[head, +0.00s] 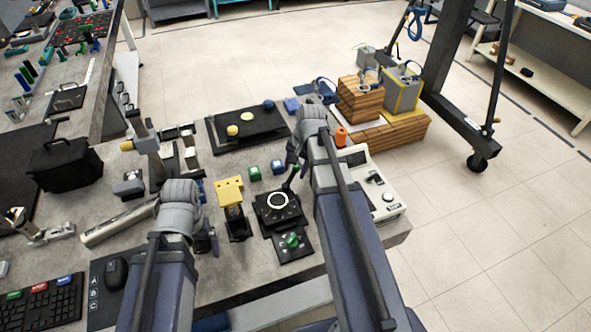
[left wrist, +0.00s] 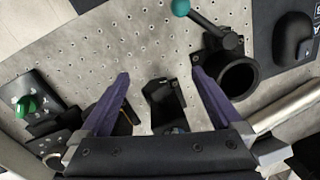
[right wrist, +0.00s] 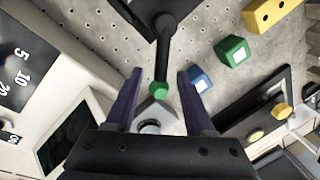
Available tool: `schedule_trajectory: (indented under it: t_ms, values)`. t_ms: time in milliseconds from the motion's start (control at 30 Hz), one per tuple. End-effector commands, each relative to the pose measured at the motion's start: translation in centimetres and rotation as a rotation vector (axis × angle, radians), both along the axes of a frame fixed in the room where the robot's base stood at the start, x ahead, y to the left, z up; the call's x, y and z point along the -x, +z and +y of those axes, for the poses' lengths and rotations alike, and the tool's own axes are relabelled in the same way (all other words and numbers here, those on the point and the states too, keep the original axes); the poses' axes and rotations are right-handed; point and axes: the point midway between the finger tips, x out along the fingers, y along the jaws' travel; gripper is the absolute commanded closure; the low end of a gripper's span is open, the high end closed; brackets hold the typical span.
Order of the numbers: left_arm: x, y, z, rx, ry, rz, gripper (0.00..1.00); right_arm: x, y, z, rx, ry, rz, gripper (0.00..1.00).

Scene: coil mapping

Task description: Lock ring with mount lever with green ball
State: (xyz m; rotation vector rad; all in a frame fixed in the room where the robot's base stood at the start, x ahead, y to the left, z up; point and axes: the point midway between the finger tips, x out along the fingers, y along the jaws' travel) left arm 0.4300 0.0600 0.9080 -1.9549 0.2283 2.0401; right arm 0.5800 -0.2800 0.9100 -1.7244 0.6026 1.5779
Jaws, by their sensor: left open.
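In the head view a black mount with a white-edged ring (head: 277,201) sits on the bench. A black lever runs from a black mount (right wrist: 168,12) to a green ball (right wrist: 159,90) in the right wrist view. My right gripper (right wrist: 157,88) is open, with the ball between its fingers and gaps on both sides. My left gripper (left wrist: 160,82) is open and empty above the bench. In the left wrist view, a black ring holder (left wrist: 239,75) with a teal-ball lever (left wrist: 181,8) stands right of its fingers; my left arm seems to hide it in the head view.
A green knob on a black plate (head: 292,241) is in front of the ring mount. A yellow block (head: 229,188), green cube (head: 255,173) and blue cube (head: 278,167) are nearby. A white device (head: 382,192) stands right of my right arm.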

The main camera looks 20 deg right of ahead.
Motion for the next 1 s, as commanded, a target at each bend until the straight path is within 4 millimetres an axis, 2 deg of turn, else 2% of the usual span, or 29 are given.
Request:
schedule_trajectory:
  t_ms: [67, 467, 1000]
  values:
    - [0.0, 0.01, 0.0, 0.0, 0.0, 0.0, 0.0, 0.0, 0.01, 0.0, 0.0, 0.0, 0.0, 0.56]
    - [0.0, 0.0, 0.0, 0.0, 0.0, 0.0, 0.0, 0.01, 0.0, -0.01, 0.0, 0.0, 0.0, 1.0]
    - [0.0, 0.0, 0.0, 0.0, 0.0, 0.0, 0.0, 0.01, 0.0, -0.01, 0.0, 0.0, 0.0, 1.0]
